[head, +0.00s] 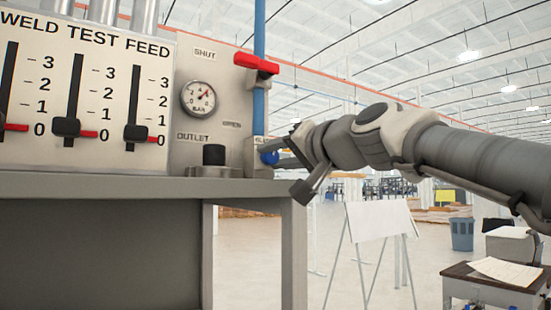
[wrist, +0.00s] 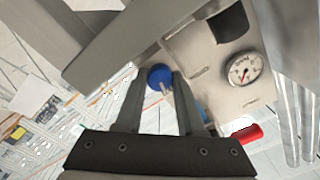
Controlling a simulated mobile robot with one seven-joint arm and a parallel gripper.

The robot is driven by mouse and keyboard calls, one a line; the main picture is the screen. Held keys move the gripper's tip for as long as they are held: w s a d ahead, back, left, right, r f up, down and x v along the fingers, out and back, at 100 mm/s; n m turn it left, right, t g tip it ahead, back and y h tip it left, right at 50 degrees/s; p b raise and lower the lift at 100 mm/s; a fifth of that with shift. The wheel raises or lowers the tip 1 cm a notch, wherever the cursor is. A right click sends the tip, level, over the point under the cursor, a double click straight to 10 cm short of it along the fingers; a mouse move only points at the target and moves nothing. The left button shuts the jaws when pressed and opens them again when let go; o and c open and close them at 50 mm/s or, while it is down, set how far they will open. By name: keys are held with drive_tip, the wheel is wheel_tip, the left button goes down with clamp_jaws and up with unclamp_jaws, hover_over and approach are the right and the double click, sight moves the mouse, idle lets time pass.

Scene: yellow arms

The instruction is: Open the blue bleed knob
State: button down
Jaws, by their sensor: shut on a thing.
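The round blue bleed knob (head: 269,158) is on the lower side of the valve block at the right edge of the grey panel, low on the blue pipe. My gripper (head: 281,152) reaches it from the right and is shut on it. In the wrist view the blue knob (wrist: 159,77) shows between the tips of my two fingers (wrist: 158,83). The fingers partly hide it in the head view. I cannot tell how far the knob is turned.
The red lever (head: 256,64) sits crosswise on the blue pipe (head: 259,30) above. A gauge (head: 198,98) and a black outlet fitting (head: 213,156) are to the left. The bench top (head: 130,186) runs just below. Open floor lies to the right, with a white board (head: 378,219).

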drive_tip(key=m, duration=0.6)
drive_tip(key=shift+m, duration=0.4)
idle(0.3)
drive_tip(key=c, duration=0.5)
unclamp_jaws()
drive_tip(key=b+v, duration=0.2)
drive_tip(key=v, duration=1.5)
drive_tip(key=shift+s+d, duration=0.2)
